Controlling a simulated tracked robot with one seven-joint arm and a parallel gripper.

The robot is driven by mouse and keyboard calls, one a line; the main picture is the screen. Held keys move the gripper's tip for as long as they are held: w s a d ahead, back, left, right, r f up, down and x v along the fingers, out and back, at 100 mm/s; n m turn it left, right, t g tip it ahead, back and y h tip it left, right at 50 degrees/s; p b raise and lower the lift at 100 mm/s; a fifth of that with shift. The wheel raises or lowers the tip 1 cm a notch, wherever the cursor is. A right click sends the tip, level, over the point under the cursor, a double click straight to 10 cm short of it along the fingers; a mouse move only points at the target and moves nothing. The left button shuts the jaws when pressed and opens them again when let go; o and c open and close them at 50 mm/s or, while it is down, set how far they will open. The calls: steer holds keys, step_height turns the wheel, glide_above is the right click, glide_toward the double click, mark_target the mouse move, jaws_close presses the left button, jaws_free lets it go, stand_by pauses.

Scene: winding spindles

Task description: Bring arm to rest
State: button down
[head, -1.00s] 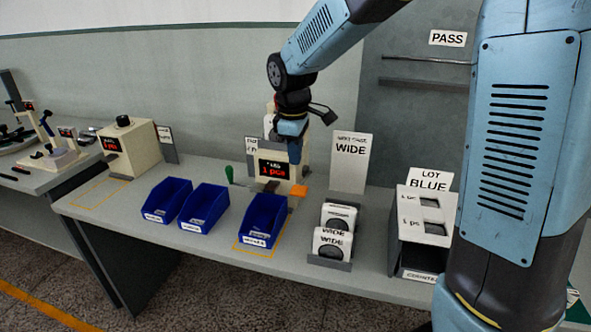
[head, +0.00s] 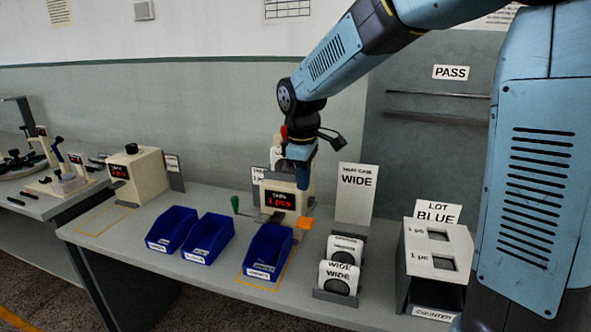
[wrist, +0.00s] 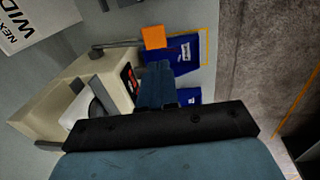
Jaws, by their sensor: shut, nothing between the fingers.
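In the wrist view my gripper (wrist: 155,70) shows as blue fingers beside the cream machine (wrist: 110,75), with an orange piece (wrist: 153,37) and a blue bin (wrist: 187,54) beyond. Whether the fingertips touch the machine I cannot tell.
Blue bins (head: 170,228) stand along the bench front. A rack of "WIDE" cards (head: 338,277), a tall "WIDE" sign (head: 355,193) and a "LOT BLUE" counter box (head: 436,250) stand to the right. A second cream machine (head: 137,173) is at the left.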

steer(key=s+d+r+m+t, duration=0.2)
steer(key=s+d+r+m, duration=0.1)
steer(key=s+d+m, duration=0.4)
steer(key=s+d+r+m+t, duration=0.2)
steer(key=s+d+r+m, duration=0.2)
steer(key=s+d, duration=0.7)
steer(key=s+m, duration=0.2)
steer(key=s, duration=0.2)
steer(key=shift+s+d+m, duration=0.35)
steer(key=shift+s+m, duration=0.05)
stand_by(2.1)
